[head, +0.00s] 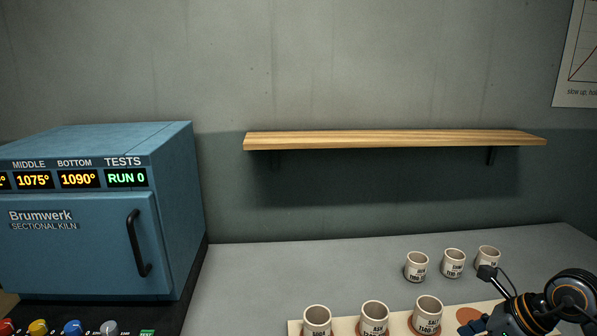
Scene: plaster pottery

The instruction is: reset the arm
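My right arm (563,302) shows at the lower right, black with orange rings. Its gripper (486,322) is at the bottom edge, over the right part of a cream board (456,325). The gripper is dark and partly cut off, so I cannot tell whether it is open or holds anything. My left arm and gripper are not in view.
Labelled cups stand on the board: a left cup (317,320), a middle one (374,317) and a right one (427,312). Three more cups (453,263) stand behind. A blue kiln (75,235), door shut, is at left. The wall shelf (390,140) is empty.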

